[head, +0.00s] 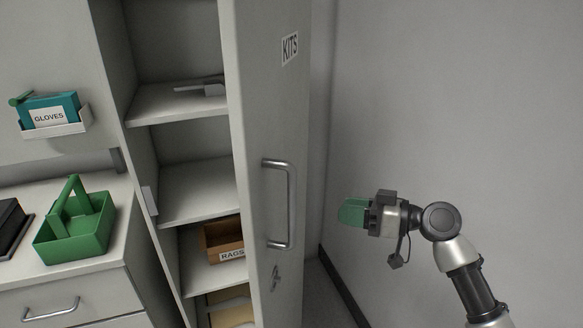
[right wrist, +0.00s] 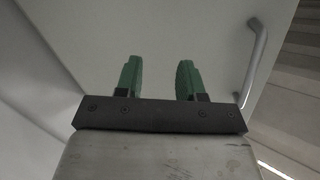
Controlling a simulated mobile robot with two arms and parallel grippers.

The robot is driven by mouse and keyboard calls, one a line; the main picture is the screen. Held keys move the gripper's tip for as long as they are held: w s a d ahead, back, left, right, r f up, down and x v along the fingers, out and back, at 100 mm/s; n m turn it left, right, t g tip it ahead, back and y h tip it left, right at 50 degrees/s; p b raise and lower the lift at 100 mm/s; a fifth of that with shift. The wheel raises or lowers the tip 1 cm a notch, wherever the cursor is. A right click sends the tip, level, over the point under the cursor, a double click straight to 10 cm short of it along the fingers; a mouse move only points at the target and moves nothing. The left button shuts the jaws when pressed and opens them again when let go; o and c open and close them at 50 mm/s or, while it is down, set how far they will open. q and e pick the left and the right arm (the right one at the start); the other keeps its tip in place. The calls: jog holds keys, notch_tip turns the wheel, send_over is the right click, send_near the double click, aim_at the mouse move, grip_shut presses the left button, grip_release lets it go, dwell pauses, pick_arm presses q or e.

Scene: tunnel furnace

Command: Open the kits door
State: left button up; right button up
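The kits door (head: 262,130) is a tall grey door with a KITS label, swung open so the cabinet shelves show to its left. Its metal handle (head: 289,203) is on the door's face, with a keyed lock below. My right gripper (head: 352,211) is to the right of the door and handle, apart from both. In the right wrist view its two green fingers (right wrist: 158,80) are spread with nothing between them. The handle (right wrist: 257,60) also shows there, right of the fingers, with the door (right wrist: 200,35) behind them. My left gripper is not in view.
Inside the cabinet are shelves (head: 195,190) and a RAGS box (head: 222,240). At left, a green caddy (head: 75,243) stands on a drawer counter, below a gloves box (head: 52,110) in a wall holder. A bare wall (head: 450,90) is at right.

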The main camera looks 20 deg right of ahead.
jog(key=s+a+r+n+g+y+p, duration=0.1)
jog(key=s+a+r+n+g+y, duration=0.1)
jog(key=s+r+n, duration=0.4)
jog(key=s+a+r+n+g+y, duration=0.2)
jog(key=s+a+r+g, duration=0.1)
jog(key=r, duration=0.4)
jog(key=p+x, duration=0.4)
jog(key=x, duration=0.6)
jog(key=shift+r, duration=0.15)
jog(key=shift+c, duration=0.4)
grip_shut()
